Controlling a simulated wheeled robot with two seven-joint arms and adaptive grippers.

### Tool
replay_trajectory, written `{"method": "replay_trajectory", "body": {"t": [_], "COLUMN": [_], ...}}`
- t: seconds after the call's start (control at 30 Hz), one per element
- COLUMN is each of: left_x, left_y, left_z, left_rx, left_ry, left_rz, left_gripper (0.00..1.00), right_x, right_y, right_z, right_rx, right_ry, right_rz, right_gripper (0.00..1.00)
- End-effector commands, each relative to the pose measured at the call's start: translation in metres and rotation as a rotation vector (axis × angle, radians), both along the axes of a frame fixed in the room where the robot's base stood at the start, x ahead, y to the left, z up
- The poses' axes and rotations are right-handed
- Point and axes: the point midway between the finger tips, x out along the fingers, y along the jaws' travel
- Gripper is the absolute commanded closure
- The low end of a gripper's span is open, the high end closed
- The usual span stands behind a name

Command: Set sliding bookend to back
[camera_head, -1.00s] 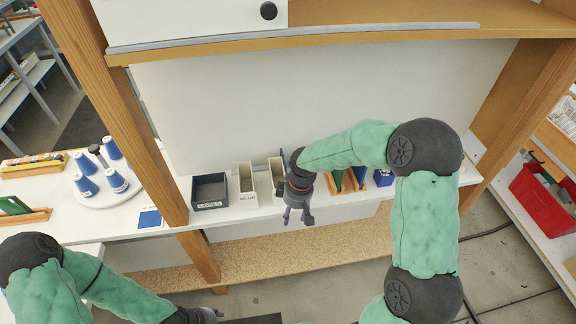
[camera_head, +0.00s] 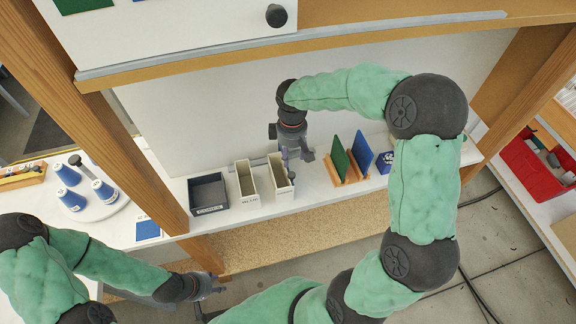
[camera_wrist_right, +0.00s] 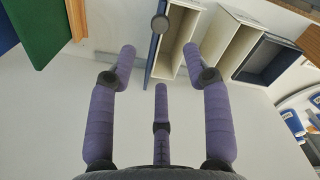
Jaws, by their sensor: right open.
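The sliding bookend looks like a thin upright blue plate with a dark round knob (camera_wrist_right: 160,22) in the right wrist view, beside the cream file boxes. In the head view only its dark knob (camera_head: 291,176) shows clearly; my right gripper hides most of the plate. My right gripper (camera_head: 296,158) is open above the shelf, behind the knob. In the right wrist view its fingers (camera_wrist_right: 160,62) are spread, with the plate's edge between the two outer tips; I cannot tell whether they touch. My left gripper (camera_head: 218,286) is low at the left, away from the shelf; its finger state is unclear.
Two cream boxes (camera_head: 247,198) and a dark bin (camera_head: 208,210) stand left of the bookend. A wooden rack (camera_head: 345,181) with a green board (camera_head: 340,156) and a blue board (camera_head: 362,153) stands right. A shelf board (camera_head: 300,38) overhangs above.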

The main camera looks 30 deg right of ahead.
Motion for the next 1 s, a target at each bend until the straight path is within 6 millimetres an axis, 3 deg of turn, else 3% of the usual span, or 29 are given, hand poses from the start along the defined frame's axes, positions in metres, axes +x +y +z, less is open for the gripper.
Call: {"method": "replay_trajectory", "body": {"t": [0.3, 0.5, 0.7, 1.0], "left_x": [-0.001, 0.0, 0.0, 0.0], "left_y": [0.0, 0.0, 0.0, 0.0], "left_z": [-0.007, -0.01, -0.011, -0.011], "left_rx": [0.0, 0.0, 0.0, 0.0], "left_ry": [0.001, 0.001, 0.001, 0.001], "left_rz": [0.0, 0.0, 0.0, 0.0], "left_gripper": [0.6, 0.6, 0.6, 0.6], "right_x": [-0.002, -0.001, -0.001, -0.001], "right_y": [0.0, 0.0, 0.0, 0.0], "right_z": [-0.057, -0.084, -0.096, -0.097], "right_rx": [0.001, 0.002, 0.001, 0.001], "right_ry": [0.006, 0.003, 0.001, 0.001], "right_rz": [0.0, -0.001, 0.0, 0.0], "right_gripper": [0.5, 0.5, 0.5, 0.5]}}
